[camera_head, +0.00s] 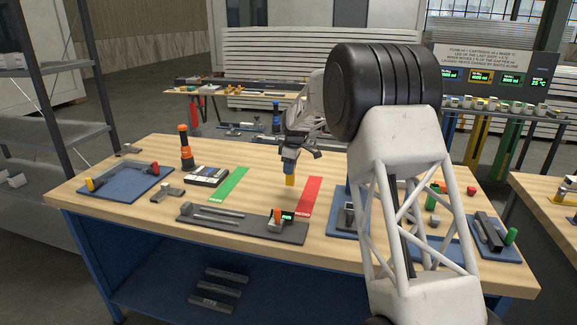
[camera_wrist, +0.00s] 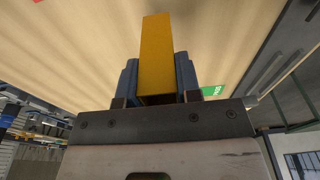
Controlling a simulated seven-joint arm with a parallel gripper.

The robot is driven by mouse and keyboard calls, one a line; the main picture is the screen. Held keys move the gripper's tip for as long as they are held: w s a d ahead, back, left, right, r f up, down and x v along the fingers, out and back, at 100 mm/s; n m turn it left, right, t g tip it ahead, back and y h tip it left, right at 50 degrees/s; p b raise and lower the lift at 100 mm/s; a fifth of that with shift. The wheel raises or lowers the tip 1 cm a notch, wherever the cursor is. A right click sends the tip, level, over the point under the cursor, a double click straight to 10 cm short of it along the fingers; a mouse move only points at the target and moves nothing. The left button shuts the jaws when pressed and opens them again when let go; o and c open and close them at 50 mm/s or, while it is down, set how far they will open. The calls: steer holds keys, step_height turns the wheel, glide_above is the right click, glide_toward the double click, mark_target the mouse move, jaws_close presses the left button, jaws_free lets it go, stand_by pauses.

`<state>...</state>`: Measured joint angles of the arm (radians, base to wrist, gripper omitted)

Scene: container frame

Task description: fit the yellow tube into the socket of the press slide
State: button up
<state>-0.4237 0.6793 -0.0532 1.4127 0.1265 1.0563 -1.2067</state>
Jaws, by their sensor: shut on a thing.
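The yellow tube (camera_head: 290,181) hangs below my gripper (camera_head: 290,167) over the middle of the table, between the green and red strips. In the wrist view the tube (camera_wrist: 157,52) is a square-sided yellow bar, upright between the two blue fingers of my gripper (camera_wrist: 158,78), which are shut on it. I cannot tell whether its lower end touches the table. A dark grey base (camera_head: 240,227) with rails, an orange-topped block (camera_head: 277,216) and a small green display lies nearer the front and looks like the press slide. Its socket is too small to make out.
A green strip (camera_head: 229,186) and a red strip (camera_head: 309,196) mark the wooden table (camera_head: 130,222). A blue tray (camera_head: 125,186) and an orange-and-black bottle (camera_head: 186,150) stand left. More blue trays (camera_head: 490,231) with parts lie right, partly behind my arm.

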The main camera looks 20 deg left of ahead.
steer(key=s+d+r, duration=0.1)
steer(key=s+d, duration=0.4)
steer(key=s, duration=0.5)
steer(key=shift+s, duration=0.4)
steer(key=shift+r, duration=0.1)
stand_by(0.4)
